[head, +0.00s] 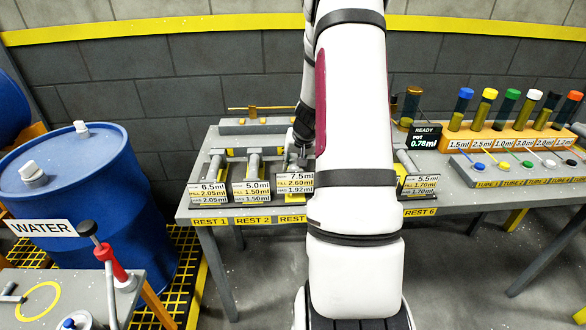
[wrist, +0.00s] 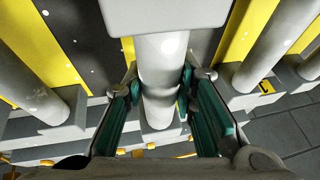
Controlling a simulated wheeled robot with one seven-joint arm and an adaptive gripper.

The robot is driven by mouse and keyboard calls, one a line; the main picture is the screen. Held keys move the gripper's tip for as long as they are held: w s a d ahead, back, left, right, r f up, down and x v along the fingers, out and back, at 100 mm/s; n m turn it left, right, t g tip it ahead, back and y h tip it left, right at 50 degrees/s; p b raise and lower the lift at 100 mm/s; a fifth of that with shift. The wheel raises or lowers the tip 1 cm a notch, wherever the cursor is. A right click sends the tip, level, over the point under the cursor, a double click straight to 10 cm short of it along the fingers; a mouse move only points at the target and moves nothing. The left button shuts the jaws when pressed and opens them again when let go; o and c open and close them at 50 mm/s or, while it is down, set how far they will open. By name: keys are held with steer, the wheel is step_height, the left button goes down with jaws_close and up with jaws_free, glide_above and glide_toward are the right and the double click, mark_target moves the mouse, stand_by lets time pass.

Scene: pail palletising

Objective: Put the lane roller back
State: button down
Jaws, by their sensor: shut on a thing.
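In the wrist view a pale grey roller (wrist: 160,60) runs between the two teal finger pads of my gripper (wrist: 160,103), which is shut on it. The roller's upper end goes under a light grey block (wrist: 153,15). In the head view my gripper (head: 297,150) is low over the bench at REST 3 (head: 291,219), behind the card reading 7.5ml (head: 300,177). My arm hides much of this spot and the rests to its right. I cannot tell whether the held roller touches its rest.
Other rollers lie at REST 1 (head: 214,166), REST 2 (head: 253,166) and REST 6 (head: 405,160). Neighbouring rollers flank the gripper closely in the wrist view.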

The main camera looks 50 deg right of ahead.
steer(key=shift+f, duration=1.1)
steer(key=c, duration=1.3)
jaws_free()
steer(key=shift+f, duration=0.15)
